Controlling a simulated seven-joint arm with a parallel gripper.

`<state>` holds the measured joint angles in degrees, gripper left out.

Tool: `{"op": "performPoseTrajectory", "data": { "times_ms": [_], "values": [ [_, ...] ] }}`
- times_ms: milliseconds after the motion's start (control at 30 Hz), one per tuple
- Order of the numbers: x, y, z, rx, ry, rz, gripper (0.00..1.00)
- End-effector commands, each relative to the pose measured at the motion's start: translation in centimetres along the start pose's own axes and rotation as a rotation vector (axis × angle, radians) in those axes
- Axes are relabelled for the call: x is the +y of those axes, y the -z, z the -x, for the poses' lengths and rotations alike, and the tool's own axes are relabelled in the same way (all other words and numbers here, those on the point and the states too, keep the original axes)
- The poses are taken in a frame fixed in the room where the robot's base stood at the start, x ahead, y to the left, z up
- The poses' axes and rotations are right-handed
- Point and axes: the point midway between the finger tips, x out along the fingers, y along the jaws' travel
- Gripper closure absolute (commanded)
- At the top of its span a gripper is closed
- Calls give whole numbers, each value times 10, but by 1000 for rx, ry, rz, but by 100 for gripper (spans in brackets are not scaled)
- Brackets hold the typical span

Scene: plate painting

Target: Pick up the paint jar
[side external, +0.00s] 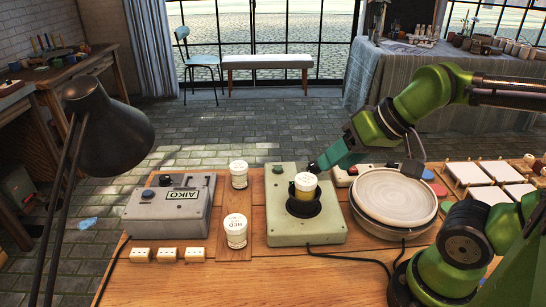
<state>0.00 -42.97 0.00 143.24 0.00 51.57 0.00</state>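Two more white-lidded jars stand to the left on a wooden strip: one at the back (239,174) and one marked RED (235,231) in front.
A grey box marked AIKO (171,208) stands at left, with small white blocks (168,255) before it. A black lamp (107,130) rises at the left front. A round turntable (394,197) and white tiles (490,185) are at right. The front tabletop (250,285) is mostly clear.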

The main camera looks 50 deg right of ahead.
Motion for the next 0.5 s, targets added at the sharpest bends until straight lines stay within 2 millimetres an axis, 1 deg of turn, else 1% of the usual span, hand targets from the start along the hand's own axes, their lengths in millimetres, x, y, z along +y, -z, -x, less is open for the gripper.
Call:
{"op": "performPoseTrajectory", "data": {
  "times_ms": [33, 233, 500],
  "values": [
    [0, 0, 0, 0, 0, 0, 45],
    [0, 0, 0, 0, 0, 0, 14],
    [0, 0, 0, -1, -1, -1, 14]
  ]
}}
